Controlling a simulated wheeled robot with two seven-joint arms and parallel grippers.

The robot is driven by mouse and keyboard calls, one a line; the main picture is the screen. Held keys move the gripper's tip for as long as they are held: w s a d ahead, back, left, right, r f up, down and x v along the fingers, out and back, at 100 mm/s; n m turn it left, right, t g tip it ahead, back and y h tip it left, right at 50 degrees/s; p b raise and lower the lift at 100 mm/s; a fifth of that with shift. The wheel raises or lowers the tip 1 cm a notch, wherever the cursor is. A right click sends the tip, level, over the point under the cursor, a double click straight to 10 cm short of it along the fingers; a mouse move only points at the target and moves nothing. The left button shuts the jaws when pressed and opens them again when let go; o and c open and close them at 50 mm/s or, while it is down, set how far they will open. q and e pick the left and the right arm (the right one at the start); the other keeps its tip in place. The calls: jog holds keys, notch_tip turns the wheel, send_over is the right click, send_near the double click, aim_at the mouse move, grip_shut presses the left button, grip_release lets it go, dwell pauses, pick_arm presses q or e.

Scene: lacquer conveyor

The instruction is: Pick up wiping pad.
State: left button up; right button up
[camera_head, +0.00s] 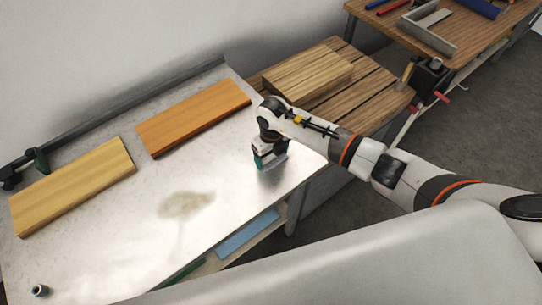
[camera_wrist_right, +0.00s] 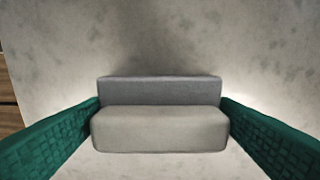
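The wiping pad (camera_wrist_right: 160,130) is a grey block with a lighter grey front part and a darker strip behind. In the right wrist view it lies between the two green fingers of my right gripper (camera_wrist_right: 160,112), which meet its left and right ends with no visible gap. In the head view my right gripper (camera_head: 265,160) points down at the right end of the metal table, with the grey pad (camera_head: 275,160) partly hidden at its fingers. I cannot tell whether the pad touches the table. My left gripper is not in view.
An orange board (camera_head: 195,115) and a yellow board (camera_head: 72,185) lie on the metal table (camera_head: 120,250). A brownish stain (camera_head: 186,204) marks its middle. A small dark cylinder (camera_head: 40,290) stands at the near left. A wooden table with a block (camera_head: 308,77) adjoins at the right.

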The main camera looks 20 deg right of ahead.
jog(key=shift+c, duration=1.2)
jog(key=shift+r, duration=0.15)
notch_tip(320, 180, up, 10)
jog(key=b, duration=0.2)
jog(key=shift+b, duration=0.35)
jog(key=o, duration=0.5)
jog(key=shift+c, duration=0.2)
jog(key=c, duration=0.4)
jog(key=shift+o, duration=0.2)
